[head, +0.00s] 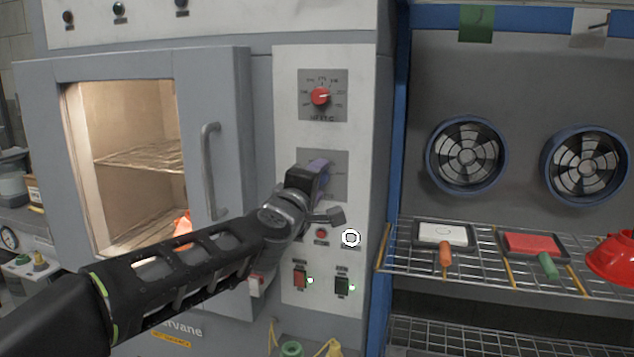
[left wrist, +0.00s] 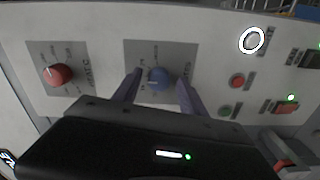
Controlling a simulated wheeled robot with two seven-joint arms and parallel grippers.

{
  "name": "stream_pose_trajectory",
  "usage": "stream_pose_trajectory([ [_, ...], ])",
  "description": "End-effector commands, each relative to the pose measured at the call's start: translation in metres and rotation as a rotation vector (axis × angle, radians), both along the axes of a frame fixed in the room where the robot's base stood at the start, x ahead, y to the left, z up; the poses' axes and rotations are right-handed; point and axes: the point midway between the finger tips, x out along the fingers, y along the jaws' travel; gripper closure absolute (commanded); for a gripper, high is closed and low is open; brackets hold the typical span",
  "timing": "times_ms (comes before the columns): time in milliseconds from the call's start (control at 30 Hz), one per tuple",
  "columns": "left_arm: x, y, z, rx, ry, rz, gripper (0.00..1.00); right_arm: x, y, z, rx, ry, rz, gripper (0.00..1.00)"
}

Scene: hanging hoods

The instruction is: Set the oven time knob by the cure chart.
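My left gripper (head: 318,172) is at the lower dial plate (head: 335,158) on the oven's control panel; the arm hides that plate's knob in the head view. In the left wrist view a blue knob (left wrist: 160,78) sits on its dial plate (left wrist: 135,55). The gripper's two fingers (left wrist: 158,93) stand apart on either side of the knob, with gaps to it, so the gripper is open. The red temperature knob (head: 320,96) is above; it also shows in the left wrist view (left wrist: 57,75). No cure chart can be made out. My right gripper is out of view.
The oven door handle (head: 210,170) sticks out left of the panel. A white round button (head: 351,238), a red button (head: 321,233) and switches (head: 342,284) lie below. At right, a wire rack (head: 400,262) holds screens and a red bowl (head: 612,258).

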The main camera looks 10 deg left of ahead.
Motion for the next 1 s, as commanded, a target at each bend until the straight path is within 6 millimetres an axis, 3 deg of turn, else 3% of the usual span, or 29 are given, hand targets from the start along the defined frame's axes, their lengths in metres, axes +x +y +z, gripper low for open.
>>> stream_pose_trajectory([
  [367, -0.007, 0.001, 0.001, 0.000, -0.002, 0.001, 0.49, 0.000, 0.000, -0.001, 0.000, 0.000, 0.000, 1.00],
  [800, -0.070, 0.005, 0.001, 0.000, -0.002, 0.001, 0.49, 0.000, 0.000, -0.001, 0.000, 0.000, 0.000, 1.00],
  [1000, -0.078, 0.005, 0.000, 0.000, 0.000, 0.000, 0.49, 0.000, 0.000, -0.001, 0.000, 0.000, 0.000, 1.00],
])
